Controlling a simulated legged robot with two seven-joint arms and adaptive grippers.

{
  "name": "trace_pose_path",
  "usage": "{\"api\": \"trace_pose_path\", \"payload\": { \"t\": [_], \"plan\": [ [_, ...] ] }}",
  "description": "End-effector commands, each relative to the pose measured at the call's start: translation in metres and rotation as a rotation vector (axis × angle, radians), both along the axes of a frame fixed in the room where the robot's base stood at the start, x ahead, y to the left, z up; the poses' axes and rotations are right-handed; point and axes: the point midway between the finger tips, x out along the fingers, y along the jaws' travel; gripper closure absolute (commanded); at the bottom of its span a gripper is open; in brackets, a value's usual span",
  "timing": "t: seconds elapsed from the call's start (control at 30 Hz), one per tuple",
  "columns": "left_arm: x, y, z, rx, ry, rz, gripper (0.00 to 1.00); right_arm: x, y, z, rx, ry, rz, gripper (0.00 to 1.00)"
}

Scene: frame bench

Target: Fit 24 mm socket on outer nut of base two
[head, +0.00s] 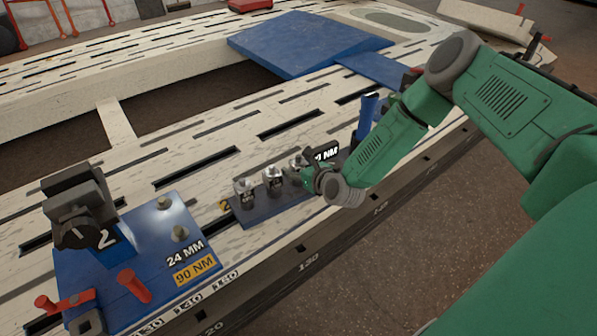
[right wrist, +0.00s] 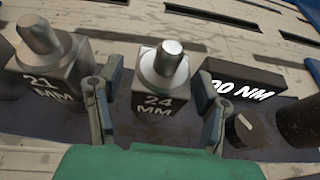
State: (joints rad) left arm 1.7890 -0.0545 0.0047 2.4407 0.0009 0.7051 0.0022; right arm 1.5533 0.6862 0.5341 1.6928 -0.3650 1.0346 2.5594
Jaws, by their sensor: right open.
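The 24 mm socket (right wrist: 160,85) stands upright in the right wrist view, its steel drive end up. My right gripper (right wrist: 161,92) is open, one finger on each side of it, with no clear grip. In the head view my right gripper (head: 310,180) is at the right end of the socket row, by the last socket (head: 297,162). Base two (head: 204,258) is a blue plate at the lower left, marked 2, 24 MM and 90 NM. Two nuts show on it, one farther back (head: 164,202) and one nearer the bench's front edge (head: 180,233). My left gripper is not in view.
The 21 mm socket (right wrist: 47,65) stands left of the 24 mm one. A dark block reading NM (right wrist: 240,88) and a black knob (right wrist: 243,130) are close right. Red-handled clamps (head: 133,285) are on base two. Slotted bench top between base and sockets is clear.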

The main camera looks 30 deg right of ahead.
Motion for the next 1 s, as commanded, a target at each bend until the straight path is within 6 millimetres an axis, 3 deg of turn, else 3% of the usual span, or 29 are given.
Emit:
{"api": "trace_pose_path", "payload": {
  "t": [0.07,0.23,0.27,0.6,1.0],
  "plan": [
    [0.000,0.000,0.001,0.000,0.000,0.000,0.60,0.000,0.000,0.001,0.000,0.000,0.000,0.40],
    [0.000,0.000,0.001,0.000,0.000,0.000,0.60,0.000,0.000,0.001,-0.001,-0.001,0.000,0.96],
    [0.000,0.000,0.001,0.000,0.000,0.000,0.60,0.000,0.000,0.001,-0.001,-0.001,0.000,1.00],
    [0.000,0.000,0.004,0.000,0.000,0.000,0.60,0.000,0.000,0.008,0.000,-0.003,-0.001,1.00],
    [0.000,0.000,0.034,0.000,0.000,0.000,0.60,0.000,0.000,0.083,0.001,-0.004,0.000,1.00]
  ]
}}
